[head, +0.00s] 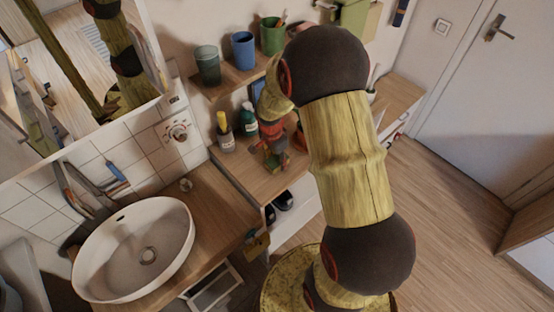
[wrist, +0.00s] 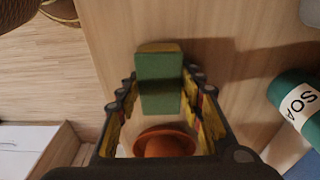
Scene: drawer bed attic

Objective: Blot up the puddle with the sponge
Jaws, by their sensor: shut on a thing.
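The sponge (wrist: 160,82), a green block with a yellowish end, is between the fingers of my gripper (wrist: 162,92) in the wrist view. My gripper is shut on it, over the wooden counter (wrist: 235,70). In the head view my gripper (head: 276,155) is low at the counter beside the wall, and the sponge is mostly hidden by it. I cannot tell whether the sponge touches the wood. I cannot make out the puddle in either view.
A green soap bottle (wrist: 297,95) stands right of my gripper in the wrist view. A round orange-brown object (wrist: 165,143) shows between the fingers, nearer the wrist. In the head view, a white basin (head: 135,250) is at left, and cups stand on a shelf (head: 228,82) above.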

